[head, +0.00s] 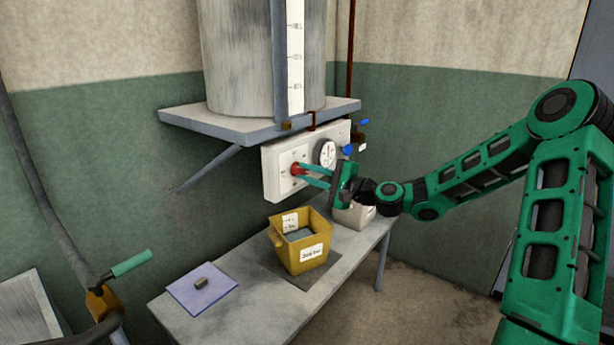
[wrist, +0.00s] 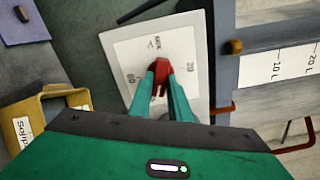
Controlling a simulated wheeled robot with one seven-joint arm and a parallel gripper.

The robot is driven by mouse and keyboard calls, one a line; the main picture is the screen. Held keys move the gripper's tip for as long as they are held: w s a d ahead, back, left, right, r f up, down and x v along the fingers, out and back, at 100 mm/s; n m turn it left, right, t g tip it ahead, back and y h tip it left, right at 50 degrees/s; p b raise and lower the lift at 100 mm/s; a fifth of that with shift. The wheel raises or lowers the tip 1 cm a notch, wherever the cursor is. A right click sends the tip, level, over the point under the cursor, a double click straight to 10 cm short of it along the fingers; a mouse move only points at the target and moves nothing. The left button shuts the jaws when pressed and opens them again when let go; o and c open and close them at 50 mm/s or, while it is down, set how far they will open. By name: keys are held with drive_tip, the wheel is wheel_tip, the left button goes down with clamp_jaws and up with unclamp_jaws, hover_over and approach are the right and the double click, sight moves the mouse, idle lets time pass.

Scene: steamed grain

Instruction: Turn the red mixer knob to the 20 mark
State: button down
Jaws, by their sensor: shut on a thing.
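The red mixer knob (head: 297,169) sits on the left dial of a white wall panel (head: 270,190) under the shelf. In the wrist view the knob (wrist: 160,74) is between the green fingers of my gripper (wrist: 160,84), which are shut on it. The white dial face (wrist: 125,45) shows a 20 mark (wrist: 191,66) to the right of the knob and a 60 mark (wrist: 131,79) to the left. The knob's pointer is not clear, so I cannot tell which mark it points to. In the head view my gripper (head: 304,176) reaches the knob from the right.
A round gauge (head: 325,153) and blue handles (head: 347,150) are right of the knob. A large metal tank (head: 238,60) stands on the shelf (head: 230,128) above. A yellow bin (head: 300,255), a white container (head: 354,216) and a purple mat (head: 190,297) are on the bench below.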

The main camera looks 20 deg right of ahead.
drive_tip(key=n, duration=0.6)
drive_tip(key=shift+f, duration=0.1)
drive_tip(key=n, duration=0.6)
drive_tip(key=shift+s+f+n, duration=0.1)
drive_tip(key=shift+n, duration=0.2)
drive_tip(key=n, duration=0.4)
drive_tip(key=shift+n, duration=0.3)
drive_tip(key=n, duration=0.4)
drive_tip(key=shift+n, duration=0.3)
drive_tip(key=c, duration=1.6)
unclamp_jaws()
drive_tip(key=shift+d, duration=0.1)
drive_tip(key=shift+c, duration=0.2)
drive_tip(key=shift+r, duration=0.2)
